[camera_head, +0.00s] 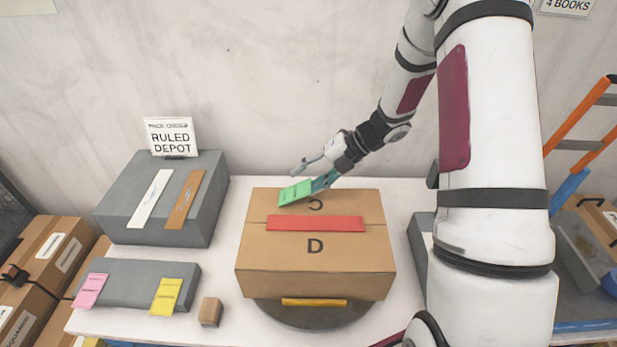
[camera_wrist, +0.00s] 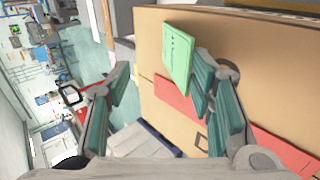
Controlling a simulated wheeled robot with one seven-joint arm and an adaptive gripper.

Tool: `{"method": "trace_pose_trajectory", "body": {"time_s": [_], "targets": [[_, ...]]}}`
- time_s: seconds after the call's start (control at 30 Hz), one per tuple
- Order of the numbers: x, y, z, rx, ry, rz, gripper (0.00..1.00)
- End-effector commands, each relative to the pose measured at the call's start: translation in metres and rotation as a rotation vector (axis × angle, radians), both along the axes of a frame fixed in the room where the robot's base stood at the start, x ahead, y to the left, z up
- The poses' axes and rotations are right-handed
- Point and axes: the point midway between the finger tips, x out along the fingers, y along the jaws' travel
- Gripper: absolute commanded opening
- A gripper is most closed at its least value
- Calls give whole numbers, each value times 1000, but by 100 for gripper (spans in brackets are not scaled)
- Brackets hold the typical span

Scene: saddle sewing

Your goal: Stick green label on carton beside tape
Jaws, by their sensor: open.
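The brown carton (camera_head: 258,258) stands on a dark round turntable (camera_head: 312,318), with a red tape strip (camera_head: 315,223) across its top between two printed letters. The green label (camera_head: 295,193) is at the back left of the carton top, behind the tape. In the wrist view the label (camera_wrist: 178,58) overlaps the tip of one finger, near the red tape (camera_wrist: 175,99). I cannot tell whether it lies fully flat on the carton. My gripper (camera_head: 309,176) is open just behind the label; its spread fingers also show in the wrist view (camera_wrist: 158,85).
A grey box (camera_head: 125,190) with white and brown strips and a sign stands at the left. A low grey block (camera_head: 125,285) bears a pink label (camera_head: 90,290) and a yellow label (camera_head: 166,296). A small wooden block (camera_head: 210,312) stands left of the turntable.

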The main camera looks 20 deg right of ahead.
Motion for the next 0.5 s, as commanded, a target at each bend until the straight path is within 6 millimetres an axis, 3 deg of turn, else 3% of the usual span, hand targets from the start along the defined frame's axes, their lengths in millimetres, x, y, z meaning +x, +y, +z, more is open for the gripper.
{"method": "trace_pose_trajectory", "body": {"time_s": [0.5], "targets": [[-7, -17, 17, -1, -1, -1, 48]]}}
